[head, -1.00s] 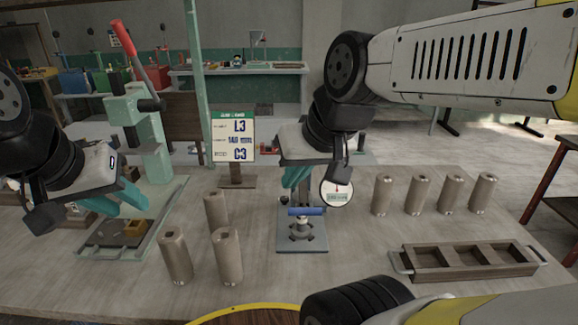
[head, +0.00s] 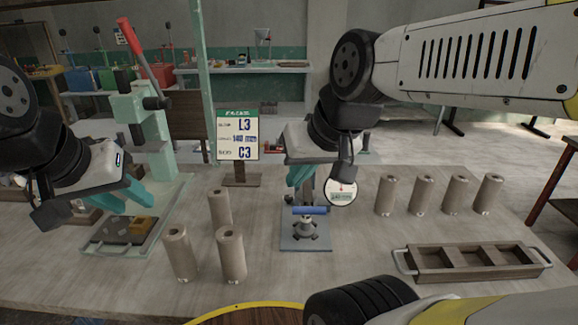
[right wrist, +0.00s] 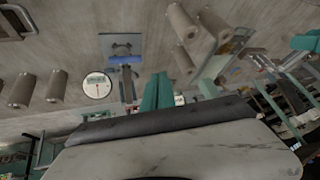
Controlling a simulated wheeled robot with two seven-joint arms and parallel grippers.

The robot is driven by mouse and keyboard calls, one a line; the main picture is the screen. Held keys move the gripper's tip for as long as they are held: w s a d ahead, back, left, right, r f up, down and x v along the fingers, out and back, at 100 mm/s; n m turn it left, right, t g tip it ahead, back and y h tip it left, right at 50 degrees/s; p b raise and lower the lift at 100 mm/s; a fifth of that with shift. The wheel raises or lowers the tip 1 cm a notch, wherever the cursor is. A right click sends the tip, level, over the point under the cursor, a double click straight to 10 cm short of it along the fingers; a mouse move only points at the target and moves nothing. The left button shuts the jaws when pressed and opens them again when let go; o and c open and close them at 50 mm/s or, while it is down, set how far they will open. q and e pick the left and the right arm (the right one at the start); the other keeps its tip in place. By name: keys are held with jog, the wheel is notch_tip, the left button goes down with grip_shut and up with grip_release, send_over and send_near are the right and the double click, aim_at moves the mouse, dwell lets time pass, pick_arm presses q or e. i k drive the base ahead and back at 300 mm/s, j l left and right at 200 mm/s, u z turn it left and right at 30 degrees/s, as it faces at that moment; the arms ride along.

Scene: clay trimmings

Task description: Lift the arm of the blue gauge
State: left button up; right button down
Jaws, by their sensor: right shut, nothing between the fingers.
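The blue gauge stands on a grey-blue base plate (head: 305,242) at the middle of the table. Its blue bar (head: 310,210) lies level above a dark round clamp, and its white dial (head: 341,192) is at the right. My right gripper (head: 299,178) is shut and empty, with teal fingers just above and behind the blue bar, apparently apart from it. The right wrist view shows the shut fingers (right wrist: 160,90) beside the gauge's blue bar (right wrist: 124,59) and dial (right wrist: 97,84). My left gripper (head: 135,198) seems open and empty over the green press at the left.
Several clay cylinders stand at the right (head: 421,194), and three more (head: 230,255) stand left of the gauge. A wooden tray (head: 470,262) lies at the front right. A sign (head: 238,134) stands behind. The green press (head: 150,140) has a red lever.

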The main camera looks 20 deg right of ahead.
aim_at(308, 210)
jog(key=k+j+z, duration=0.15)
jog(key=j+z, duration=0.25)
jog(key=k+j+z, duration=0.15)
jog(key=z, duration=0.2)
jog(key=k+j+z, duration=0.15)
jog(key=k+z, duration=0.25)
jog(key=i, duration=0.1)
